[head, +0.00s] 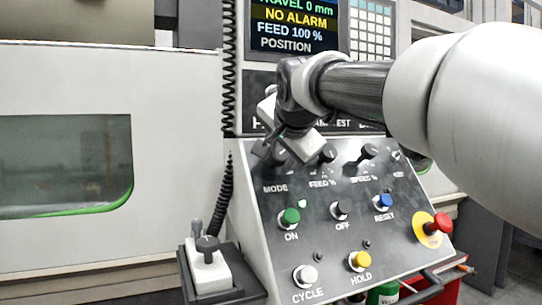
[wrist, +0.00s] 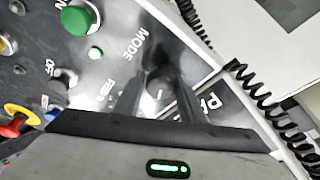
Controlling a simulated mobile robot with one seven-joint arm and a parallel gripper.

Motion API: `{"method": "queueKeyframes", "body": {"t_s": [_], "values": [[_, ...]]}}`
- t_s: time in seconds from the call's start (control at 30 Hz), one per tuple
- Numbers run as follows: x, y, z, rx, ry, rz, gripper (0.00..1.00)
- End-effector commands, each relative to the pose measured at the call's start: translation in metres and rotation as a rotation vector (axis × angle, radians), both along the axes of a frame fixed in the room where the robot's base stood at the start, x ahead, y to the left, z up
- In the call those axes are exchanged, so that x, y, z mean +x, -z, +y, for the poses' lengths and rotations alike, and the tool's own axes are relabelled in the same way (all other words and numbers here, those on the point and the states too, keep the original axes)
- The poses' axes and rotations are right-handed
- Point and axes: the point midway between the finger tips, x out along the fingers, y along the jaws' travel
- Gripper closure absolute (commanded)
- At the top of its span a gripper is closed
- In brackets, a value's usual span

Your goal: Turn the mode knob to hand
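The dark mode knob (head: 281,157) is at the upper left of the sloped control panel, above the printed word MODE. My gripper (head: 273,148) is right at it and hides part of it in the head view. In the wrist view the knob (wrist: 160,84) lies between the two dark fingers of my gripper (wrist: 158,96), one on each side. The fingers are apart; whether they touch the knob is unclear. A small pale mark shows on the knob. The position labels around it are hidden or unreadable.
The feed knob (head: 327,154) and speed knob (head: 369,151) sit to the right. A coiled cable (head: 227,80) hangs left of the panel.

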Motion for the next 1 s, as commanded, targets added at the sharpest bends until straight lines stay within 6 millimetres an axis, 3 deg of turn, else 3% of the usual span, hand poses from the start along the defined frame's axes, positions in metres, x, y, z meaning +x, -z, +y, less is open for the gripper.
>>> {"method": "queueKeyframes", "body": {"t_s": [0.47, 0.67, 1.0], "values": [[-0.007, -0.006, -0.001, 0.001, -0.001, -0.004, 0.51], [-0.040, -0.025, -0.005, 0.001, -0.001, -0.007, 0.51], [-0.112, -0.065, -0.014, 0.001, -0.001, -0.006, 0.51]]}}
